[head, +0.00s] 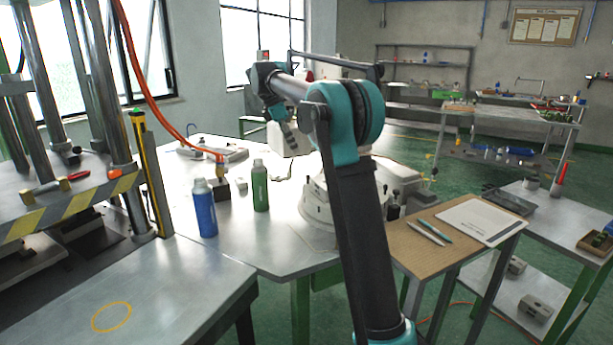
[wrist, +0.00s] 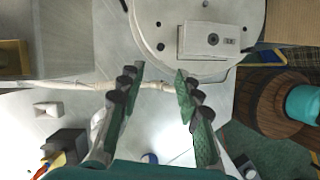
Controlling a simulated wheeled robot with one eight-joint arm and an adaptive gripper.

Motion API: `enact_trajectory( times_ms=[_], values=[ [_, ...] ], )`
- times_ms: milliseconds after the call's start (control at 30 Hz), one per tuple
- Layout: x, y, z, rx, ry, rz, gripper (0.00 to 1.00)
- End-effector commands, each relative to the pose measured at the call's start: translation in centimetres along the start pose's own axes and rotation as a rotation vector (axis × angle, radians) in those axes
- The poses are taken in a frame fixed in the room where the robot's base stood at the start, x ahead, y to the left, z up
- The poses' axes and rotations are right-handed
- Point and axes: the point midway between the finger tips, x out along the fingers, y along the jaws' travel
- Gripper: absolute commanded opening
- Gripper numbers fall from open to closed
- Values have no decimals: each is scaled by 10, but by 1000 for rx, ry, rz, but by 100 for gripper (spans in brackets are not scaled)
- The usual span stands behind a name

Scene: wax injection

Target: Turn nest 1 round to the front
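A white round turntable (head: 317,208) stands on the metal table, partly hidden behind my arm in the head view. It also shows at the top of the wrist view (wrist: 170,50). A pale metal block with a dark round hole and a small label (wrist: 208,40) sits on it, probably a nest; I cannot read the label. My gripper (wrist: 160,73) is open and empty. Its two fingers point toward the turntable's near rim, with the block ahead and to the right. In the head view my gripper (head: 288,137) is small and above the table.
A blue bottle (head: 204,210) and a green bottle (head: 260,187) stand left of the turntable. An orange hose (head: 152,95) hangs over the table. A press with a striped edge (head: 70,210) stands at left. A wooden-topped table (head: 440,250) holds pens and a sheet.

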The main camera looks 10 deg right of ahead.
Motion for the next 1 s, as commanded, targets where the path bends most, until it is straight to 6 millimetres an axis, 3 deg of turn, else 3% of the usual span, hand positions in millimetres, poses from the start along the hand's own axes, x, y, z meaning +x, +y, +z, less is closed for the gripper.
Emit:
enact_trajectory(
  times_ms=[400,600,800,1000],
  values=[
    [84,0,0,1,0,0,34],
    [116,0,0,2,0,1,34],
    [132,0,0,1,0,1,34],
    [135,0,0,1,0,1,34]
  ],
)
